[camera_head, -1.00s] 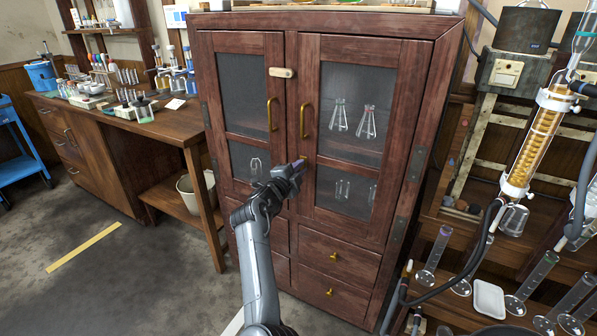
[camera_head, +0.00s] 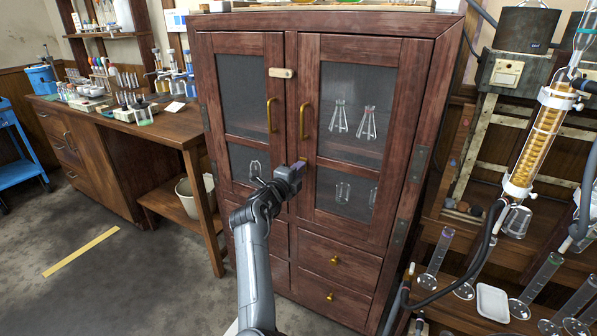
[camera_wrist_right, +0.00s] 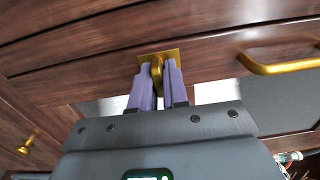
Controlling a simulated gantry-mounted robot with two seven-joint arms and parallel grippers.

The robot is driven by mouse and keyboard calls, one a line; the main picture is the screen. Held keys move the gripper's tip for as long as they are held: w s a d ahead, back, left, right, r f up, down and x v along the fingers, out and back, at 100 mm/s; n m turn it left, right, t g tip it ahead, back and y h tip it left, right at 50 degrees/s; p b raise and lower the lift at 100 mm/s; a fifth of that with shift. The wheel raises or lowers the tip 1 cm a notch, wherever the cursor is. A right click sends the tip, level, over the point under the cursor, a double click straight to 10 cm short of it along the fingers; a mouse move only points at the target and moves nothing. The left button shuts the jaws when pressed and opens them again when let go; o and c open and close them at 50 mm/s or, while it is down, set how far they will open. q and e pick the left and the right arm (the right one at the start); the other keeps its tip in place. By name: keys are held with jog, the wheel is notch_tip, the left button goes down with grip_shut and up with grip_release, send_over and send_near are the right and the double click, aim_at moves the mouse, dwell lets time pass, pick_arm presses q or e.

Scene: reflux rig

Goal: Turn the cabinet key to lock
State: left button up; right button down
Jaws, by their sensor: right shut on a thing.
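The dark red wooden cabinet (camera_head: 417,150) stands in the middle of the head view with both glazed doors closed. My right gripper (camera_head: 301,164) is at the inner edge of the right door, below the brass handles. In the right wrist view its two purple fingers (camera_wrist_right: 157,80) are shut on the brass key (camera_wrist_right: 157,70), one on each side of it. The key stands out from a square brass lock plate (camera_wrist_right: 174,55). The fingers hide part of the key, and in the head view the gripper covers most of the lock. My left gripper is not in view.
Brass door handles (camera_head: 304,121) sit just above the gripper, with drawers (camera_head: 338,262) below. A small wooden latch (camera_head: 281,73) spans the doors higher up. A glassware rig (camera_head: 541,140) stands close on the right, a wooden bench (camera_head: 150,125) on the left.

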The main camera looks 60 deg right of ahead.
jog(key=c, duration=1.2)
grip_release()
jog(key=shift+a, duration=0.25)
jog(key=shift+w+a+p, duration=0.1)
jog(key=shift+a+p, duration=1.8)
jog(key=shift+a, duration=3.25)
jog(key=shift+d+r, duration=0.1)
